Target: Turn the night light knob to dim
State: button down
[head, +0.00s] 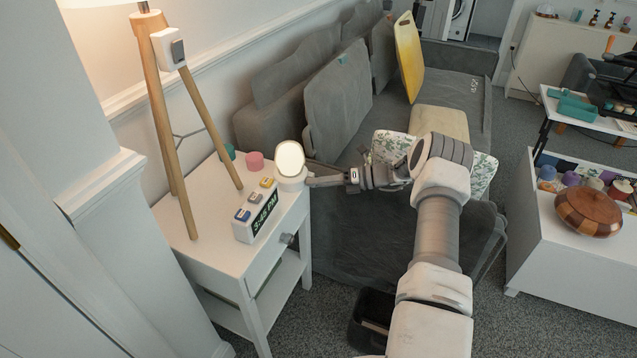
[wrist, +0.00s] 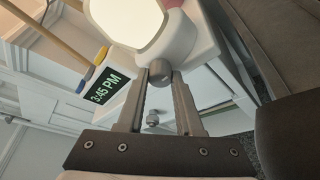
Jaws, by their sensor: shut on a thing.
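The night light (head: 290,160) has a glowing cream oval face on a white base and stands at the right edge of the white side table (head: 215,245). In the wrist view the night light (wrist: 130,22) is lit at the top. Its small round grey knob (wrist: 160,72) is between my gripper's fingertips. My gripper (head: 308,177) reaches in from the right at the base of the night light. The gripper (wrist: 160,80) is shut on the knob. In the head view the knob is hidden by the fingers. The knob's setting cannot be read.
A digital clock (head: 263,214) showing 3:45 PM stands left of the night light, with a pink pot (head: 254,161) behind. A wooden tripod lamp (head: 160,110) stands at the table's left. A grey sofa (head: 335,105) lies behind my arm.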

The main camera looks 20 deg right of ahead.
jog(key=c, duration=0.6)
grip_release()
jog(key=shift+o, duration=0.2)
jog(key=shift+d, duration=0.1)
jog(key=p+v, duration=0.2)
jog(key=v, duration=1.5)
jog(key=shift+r, duration=0.15)
